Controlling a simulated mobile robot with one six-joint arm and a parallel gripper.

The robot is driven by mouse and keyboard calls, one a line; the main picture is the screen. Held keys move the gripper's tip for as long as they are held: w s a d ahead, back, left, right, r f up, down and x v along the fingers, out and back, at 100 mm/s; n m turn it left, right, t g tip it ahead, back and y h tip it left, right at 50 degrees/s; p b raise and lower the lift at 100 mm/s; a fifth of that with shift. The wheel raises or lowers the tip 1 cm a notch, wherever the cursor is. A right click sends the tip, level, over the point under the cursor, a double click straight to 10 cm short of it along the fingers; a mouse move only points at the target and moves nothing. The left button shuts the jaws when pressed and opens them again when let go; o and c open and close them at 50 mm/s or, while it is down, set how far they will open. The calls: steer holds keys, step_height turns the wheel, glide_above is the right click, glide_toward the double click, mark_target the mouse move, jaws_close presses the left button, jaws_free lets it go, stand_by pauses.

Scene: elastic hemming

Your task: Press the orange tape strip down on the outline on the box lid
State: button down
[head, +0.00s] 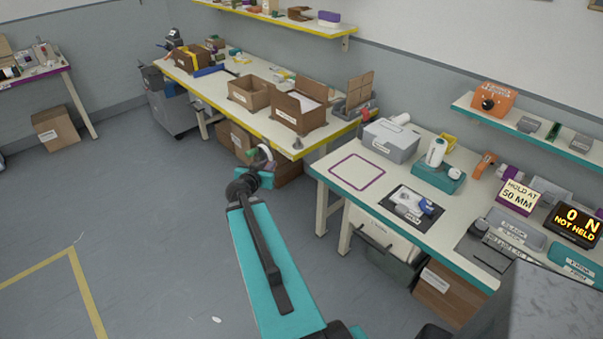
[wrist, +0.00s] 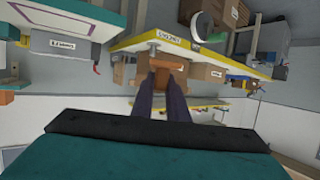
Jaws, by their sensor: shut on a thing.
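My gripper (head: 262,165) is out over the floor in front of the gap between the two benches, well left of the grey box. In the wrist view its two dark fingers (wrist: 165,77) are shut on an orange piece, which looks like the orange tape strip (wrist: 168,68). In the head view the strip cannot be made out at the gripper. A grey lidded box (head: 391,141) with a white label stands at the back of the right bench. I cannot make out an outline on its lid.
The right bench (head: 325,174) bears a purple outline (head: 357,172), a dark mat (head: 408,204) and a teal-based white bottle (head: 437,152). A sign (head: 518,194) reads "HOLD AT 50 MM". Cardboard boxes (head: 298,112) crowd the yellow-edged bench.

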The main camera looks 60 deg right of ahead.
steer(key=w+a+r+n+t+y+b, duration=0.1)
steer(key=w+a+r+n+t+y, duration=0.25)
steer(key=w+a, duration=0.75)
steer(key=w+a+r+n+t+y+b, duration=0.15)
steer(key=w+a+r+n+t, duration=0.3)
steer(key=w+a, duration=0.65)
steer(key=w+a+r+n+y, duration=0.1)
steer(key=a+r+n+y, duration=0.1)
steer(key=a, duration=0.8)
steer(key=w+a+r+n+t+y+b, duration=0.1)
steer(key=a+r, duration=0.4)
steer(key=a, duration=0.5)
steer(key=w+a+r+n+t+y+b, duration=0.1)
steer(key=w+a+r+n+y, duration=0.2)
steer(key=a, duration=0.8)
steer(key=shift+r+n+y, duration=0.3)
steer(key=shift+r+y, duration=0.45)
steer(key=shift+y, duration=0.45)
steer(key=shift+a, duration=0.15)
